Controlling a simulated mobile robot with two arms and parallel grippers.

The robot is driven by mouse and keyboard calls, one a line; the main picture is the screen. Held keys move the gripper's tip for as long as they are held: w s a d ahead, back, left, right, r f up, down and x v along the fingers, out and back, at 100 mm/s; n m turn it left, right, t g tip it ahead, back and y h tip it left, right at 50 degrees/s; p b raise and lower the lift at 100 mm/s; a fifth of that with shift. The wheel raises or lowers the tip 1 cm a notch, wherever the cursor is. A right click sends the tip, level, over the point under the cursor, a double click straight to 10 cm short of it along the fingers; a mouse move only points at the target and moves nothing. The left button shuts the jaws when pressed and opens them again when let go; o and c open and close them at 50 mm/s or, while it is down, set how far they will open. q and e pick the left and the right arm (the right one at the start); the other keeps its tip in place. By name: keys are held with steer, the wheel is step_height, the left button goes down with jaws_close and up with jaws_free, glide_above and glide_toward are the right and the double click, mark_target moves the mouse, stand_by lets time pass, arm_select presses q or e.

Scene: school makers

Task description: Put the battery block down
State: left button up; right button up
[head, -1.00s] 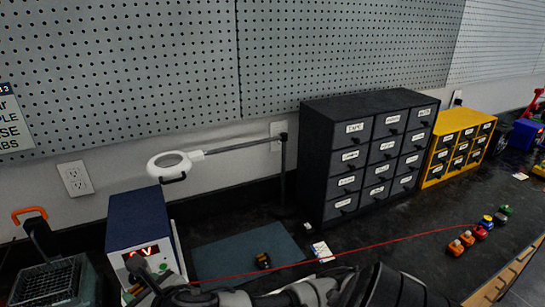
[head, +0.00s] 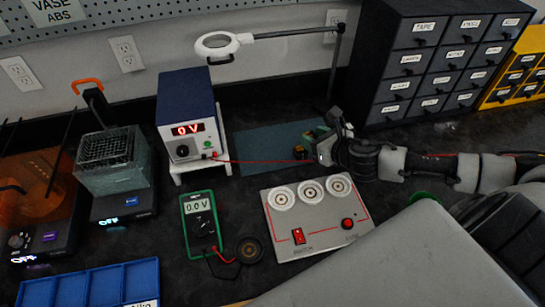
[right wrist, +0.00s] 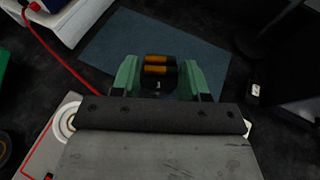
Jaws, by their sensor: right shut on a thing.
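The battery block (right wrist: 158,76), black with two copper-orange cells, sits between the green fingertips of my right gripper (right wrist: 158,80) in the right wrist view. In the head view, my right gripper (head: 316,148) reaches in from the right over the blue-grey mat (head: 262,140), and the block (head: 300,152) shows just left of the fingers, partly hidden. The block is over the mat's near part. I cannot tell whether its underside touches the mat. My left gripper is not in view.
A power supply (head: 190,115) reading 0 V stands left of the mat, with a red lead (head: 255,162) running toward the block. Drawer cabinets (head: 430,65) stand behind right.

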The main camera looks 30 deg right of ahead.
steer(key=p, duration=0.1)
glide_above(274, 164)
step_height(274, 164, down, 6)
steer(key=shift+f, duration=2.15)
arm_select(q)
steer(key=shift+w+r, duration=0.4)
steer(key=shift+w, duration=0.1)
steer(key=shift+b, duration=0.3)
arm_select(e)
steer(key=shift+f, duration=0.2)
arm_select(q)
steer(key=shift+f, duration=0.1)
arm_select(e)
steer(key=o, duration=1)
steer(key=shift+r, duration=0.1)
